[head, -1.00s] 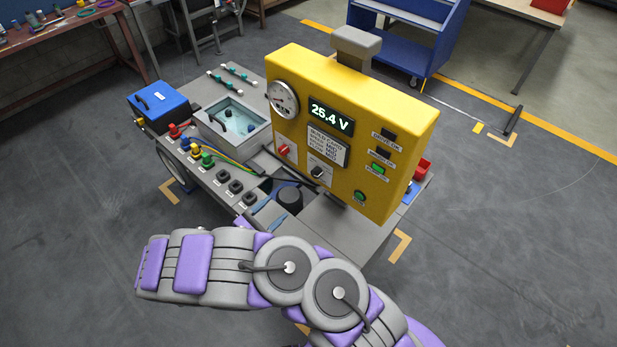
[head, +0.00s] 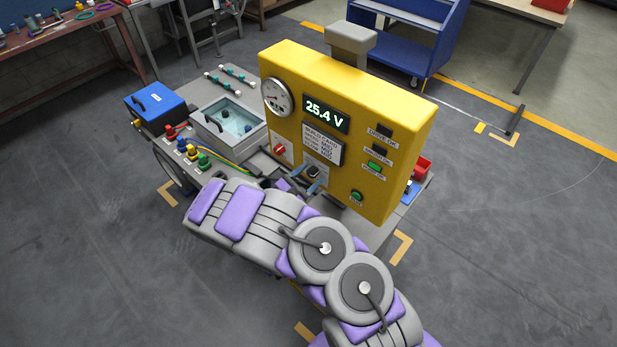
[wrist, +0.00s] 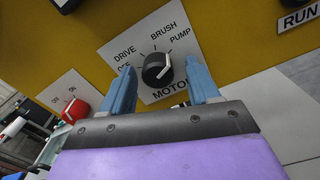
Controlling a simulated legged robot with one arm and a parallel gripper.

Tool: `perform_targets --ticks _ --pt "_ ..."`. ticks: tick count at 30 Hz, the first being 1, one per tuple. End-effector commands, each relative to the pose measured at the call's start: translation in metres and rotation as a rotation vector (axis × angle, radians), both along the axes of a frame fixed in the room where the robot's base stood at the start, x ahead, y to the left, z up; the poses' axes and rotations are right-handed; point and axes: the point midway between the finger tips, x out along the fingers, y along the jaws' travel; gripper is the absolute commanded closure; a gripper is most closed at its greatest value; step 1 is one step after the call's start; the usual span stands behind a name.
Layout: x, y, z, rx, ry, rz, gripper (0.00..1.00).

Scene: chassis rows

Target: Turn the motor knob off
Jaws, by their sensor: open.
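The motor knob (wrist: 157,70) is black and round, on a white plate (wrist: 118,48) marked DRIVE, BRUSH, PUMP and MOTOR. An OFF label is partly hidden behind the left finger. The knob's white mark seems to point up and right, toward PUMP. My gripper (wrist: 160,66) is open, with one blue finger on each side of the knob and visible gaps beside it. I cannot tell how far the fingertips are from the panel. In the head view, the knob (head: 313,172) sits low on the yellow panel (head: 400,110), with the fingers in front of it.
A red switch knob (wrist: 75,110) is left of the motor plate. A RUN label (wrist: 300,18) and button are at upper right. In the head view, a green button (head: 357,196) is right of the knob, and cables (head: 235,163) with coloured plugs lie left.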

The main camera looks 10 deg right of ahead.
Motion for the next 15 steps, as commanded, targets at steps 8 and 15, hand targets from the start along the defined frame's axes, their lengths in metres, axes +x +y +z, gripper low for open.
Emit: perform_targets --ticks 8,15 --pt "0.0026 -0.0006 0.0000 -0.003 0.000 0.001 0.39" --pt "0.0026 -0.0018 0.0000 -0.002 0.000 0.001 0.54"
